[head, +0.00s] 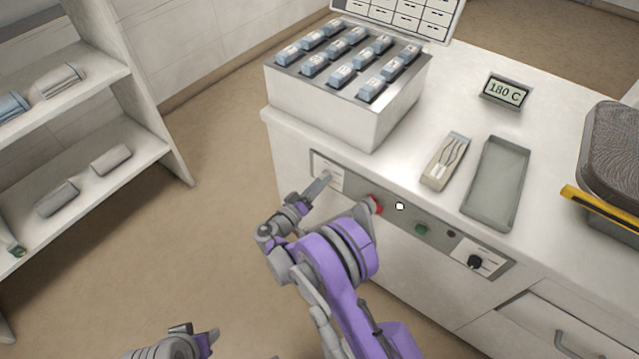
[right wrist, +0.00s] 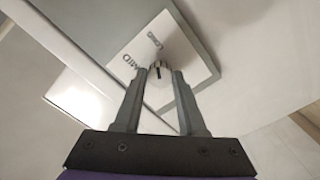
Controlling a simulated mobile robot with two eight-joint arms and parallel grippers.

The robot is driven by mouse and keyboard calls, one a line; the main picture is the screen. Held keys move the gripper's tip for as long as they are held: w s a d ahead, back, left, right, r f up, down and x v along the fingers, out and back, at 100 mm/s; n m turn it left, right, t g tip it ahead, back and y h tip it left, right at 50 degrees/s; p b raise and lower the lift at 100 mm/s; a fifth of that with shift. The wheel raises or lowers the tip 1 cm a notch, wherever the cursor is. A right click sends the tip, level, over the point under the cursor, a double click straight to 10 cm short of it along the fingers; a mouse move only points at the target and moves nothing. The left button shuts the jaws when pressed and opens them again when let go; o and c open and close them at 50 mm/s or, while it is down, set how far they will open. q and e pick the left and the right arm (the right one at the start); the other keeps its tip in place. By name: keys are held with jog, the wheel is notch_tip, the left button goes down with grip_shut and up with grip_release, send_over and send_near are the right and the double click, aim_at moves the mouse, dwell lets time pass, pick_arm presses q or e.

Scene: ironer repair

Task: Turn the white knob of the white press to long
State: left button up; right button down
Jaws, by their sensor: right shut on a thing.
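The white press (head: 400,285) is the white cabinet with a grey control strip along its front edge. The white knob (right wrist: 158,71) sits on a light label plate (right wrist: 190,62) with the words LONG and MID readable. My right gripper (right wrist: 160,76) is shut on the knob, one finger on each side. A dark line on the knob runs roughly up the picture towards LONG; its exact setting is hard to tell. In the head view my right gripper (head: 319,186) reaches the strip's left end and hides the knob. My left gripper (head: 207,338) is only partly in view at the bottom.
The strip also carries a red button (head: 375,204), a green button (head: 421,229) and a black knob (head: 474,262). On top stand a box of labelled blocks (head: 320,118), a grey tray (head: 497,182) and a 180 C display (head: 505,92). Shelves (head: 145,150) stand left; floor between is clear.

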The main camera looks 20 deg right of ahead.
dwell(0.4)
jog(key=shift+c, duration=2.4)
grip_release()
jog(key=p+v, duration=0.1)
jog(key=v, duration=1)
jog(key=shift+d, duration=0.1)
